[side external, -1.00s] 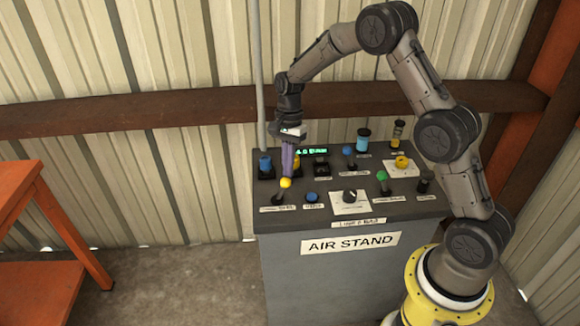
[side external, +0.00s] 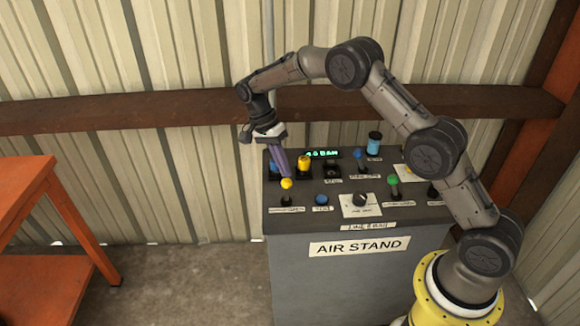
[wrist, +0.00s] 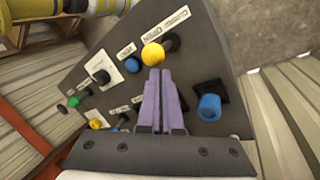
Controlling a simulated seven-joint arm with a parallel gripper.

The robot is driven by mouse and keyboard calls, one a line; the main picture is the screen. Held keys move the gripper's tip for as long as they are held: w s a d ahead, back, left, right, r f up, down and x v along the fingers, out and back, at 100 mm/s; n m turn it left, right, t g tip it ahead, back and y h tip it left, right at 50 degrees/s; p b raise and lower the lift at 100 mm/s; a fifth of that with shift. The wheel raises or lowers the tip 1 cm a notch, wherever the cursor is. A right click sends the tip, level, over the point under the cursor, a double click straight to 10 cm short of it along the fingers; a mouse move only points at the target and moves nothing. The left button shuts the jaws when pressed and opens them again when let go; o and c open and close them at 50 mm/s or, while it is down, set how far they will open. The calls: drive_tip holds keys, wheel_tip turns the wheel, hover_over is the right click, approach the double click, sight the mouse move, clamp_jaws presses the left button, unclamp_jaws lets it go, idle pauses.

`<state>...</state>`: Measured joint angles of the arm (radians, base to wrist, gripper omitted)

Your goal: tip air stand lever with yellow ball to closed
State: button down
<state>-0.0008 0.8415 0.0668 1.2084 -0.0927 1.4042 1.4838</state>
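The lever with the yellow ball (side external: 287,183) stands at the front left of the air stand's panel (side external: 410,213) and looks about upright in the side view. In the wrist view its yellow ball (wrist: 153,54) is just beyond my fingertips, with its dark base to the right. My gripper (side external: 287,174) reaches down from the upper left, its purple fingers slanting to the ball. In the wrist view my gripper (wrist: 159,72) has both fingers pressed together with nothing between them. The tips are at the ball; I cannot tell whether they touch it.
A blue knob (wrist: 209,107) and a yellow knob (side external: 304,163) stand close behind the lever. A blue button (side external: 321,199), a black dial (side external: 361,199) and a green-ball lever (side external: 392,181) are to its right. An orange table (side external: 30,180) stands apart at the left.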

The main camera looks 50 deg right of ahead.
drive_tip(key=shift+w+a+f, duration=0.25)
drive_tip(key=shift+w+a, duration=0.45)
drive_tip(key=shift+a, duration=0.1)
drive_tip(key=shift+d, duration=0.1)
idle(0.4)
